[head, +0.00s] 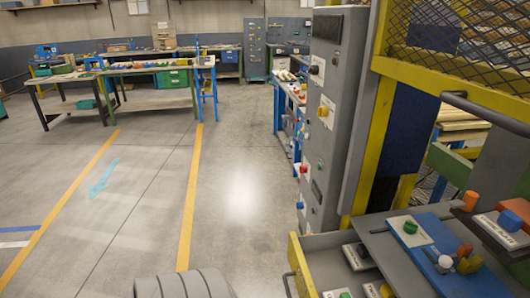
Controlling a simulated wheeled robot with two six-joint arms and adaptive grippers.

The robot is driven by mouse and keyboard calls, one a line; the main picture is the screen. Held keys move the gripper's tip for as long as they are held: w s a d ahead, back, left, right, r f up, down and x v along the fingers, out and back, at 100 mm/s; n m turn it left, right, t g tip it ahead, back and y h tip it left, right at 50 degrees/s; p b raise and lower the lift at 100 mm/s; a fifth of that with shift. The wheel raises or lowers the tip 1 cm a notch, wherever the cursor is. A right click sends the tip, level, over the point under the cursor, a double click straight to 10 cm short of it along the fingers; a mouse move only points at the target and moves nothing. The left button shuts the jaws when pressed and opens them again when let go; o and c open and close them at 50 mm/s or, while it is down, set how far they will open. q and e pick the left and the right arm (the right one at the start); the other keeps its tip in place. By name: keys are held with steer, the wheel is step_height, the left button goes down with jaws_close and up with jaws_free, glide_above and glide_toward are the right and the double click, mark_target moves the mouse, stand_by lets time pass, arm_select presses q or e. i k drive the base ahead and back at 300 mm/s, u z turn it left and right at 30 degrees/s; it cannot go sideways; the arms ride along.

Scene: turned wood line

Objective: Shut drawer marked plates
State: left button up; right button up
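An open drawer (300,263) with a yellow front juts out to the left at the bottom right of the head view, under a grey worktop. Its handle (288,286) is on the outer face, at the bottom edge of the picture. White plates with dark, green and orange pieces (358,257) lie inside. No marking on the drawer can be read, so I cannot tell whether it is the one marked plates. The lower part of the drawer is cut off by the frame.
A blue mat (418,262) on the worktop bears white plates and coloured pegs. A tall grey control cabinet (330,120) and a yellow-framed mesh guard (378,100) stand behind it. Benches (150,68) stand at the back.

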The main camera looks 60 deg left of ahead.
mark_target(319, 263)
steer(key=u, duration=2.1)
steer(key=k, duration=0.1)
steer(key=z, duration=0.2)
